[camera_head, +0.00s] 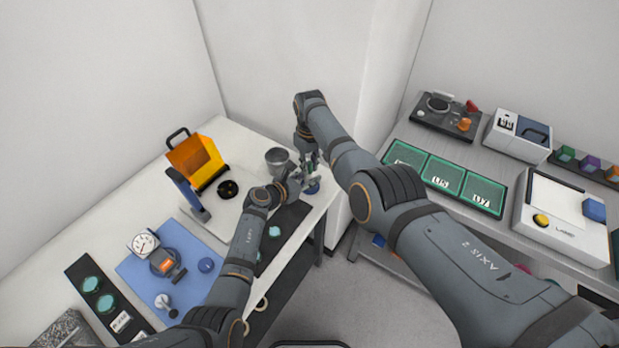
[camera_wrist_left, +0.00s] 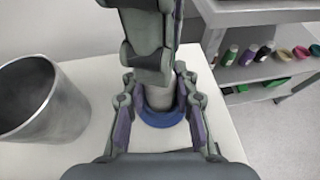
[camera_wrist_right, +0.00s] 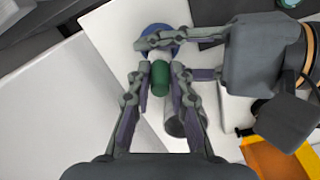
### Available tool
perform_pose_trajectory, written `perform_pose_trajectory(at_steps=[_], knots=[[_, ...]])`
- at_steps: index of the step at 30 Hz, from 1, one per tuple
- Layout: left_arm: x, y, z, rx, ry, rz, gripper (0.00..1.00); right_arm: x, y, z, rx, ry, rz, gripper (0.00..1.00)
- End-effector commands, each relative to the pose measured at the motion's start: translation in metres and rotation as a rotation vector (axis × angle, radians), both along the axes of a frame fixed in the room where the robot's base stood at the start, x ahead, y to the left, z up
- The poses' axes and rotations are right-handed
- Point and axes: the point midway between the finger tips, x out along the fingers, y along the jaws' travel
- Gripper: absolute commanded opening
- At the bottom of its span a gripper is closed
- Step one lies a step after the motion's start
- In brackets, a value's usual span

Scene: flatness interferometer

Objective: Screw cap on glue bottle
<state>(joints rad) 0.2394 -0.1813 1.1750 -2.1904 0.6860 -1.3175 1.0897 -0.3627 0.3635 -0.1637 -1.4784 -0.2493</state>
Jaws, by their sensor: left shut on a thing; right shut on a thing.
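The glue bottle, a pale grey cylinder (camera_wrist_left: 160,97), stands in a blue round base (camera_wrist_left: 163,117) on the white table; the base also shows in the head view (camera_head: 312,188). My left gripper (camera_wrist_left: 160,108) is shut around the bottle from the side; it shows in the head view (camera_head: 303,181). The green cap (camera_wrist_right: 159,78) is between the fingers of my right gripper (camera_wrist_right: 160,80), which is shut on it from above, over the bottle. In the left wrist view the right gripper hides the bottle's top, so I cannot tell whether the cap touches it.
A metal cup (camera_head: 277,159) stands close beside the grippers. A blue mat (camera_head: 165,262) with a dial gauge and an orange box (camera_head: 195,160) lie to the left. A second bench on the right holds green trays (camera_head: 441,174). A floor gap separates the tables.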

Motion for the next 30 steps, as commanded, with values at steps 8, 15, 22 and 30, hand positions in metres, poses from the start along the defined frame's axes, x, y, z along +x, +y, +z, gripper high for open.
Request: perform_pose_trajectory(at_steps=[8,15,22,30], knots=[[0.0,0.0,0.0,0.0,0.0,0.0,0.0,0.0,0.0,0.0,-0.001,-0.001,-0.002,0.31],[0.0,0.0,0.0,0.0,0.0,0.0,0.0,0.0,0.0,0.0,0.0,0.0,-0.002,0.45],[0.0,0.0,0.0,0.0,0.0,0.0,0.0,0.001,0.0,0.004,0.001,-0.001,-0.002,0.45],[0.0,0.0,0.0,0.0,0.0,0.0,0.0,0.002,0.0,0.053,0.002,-0.006,-0.003,0.45]])
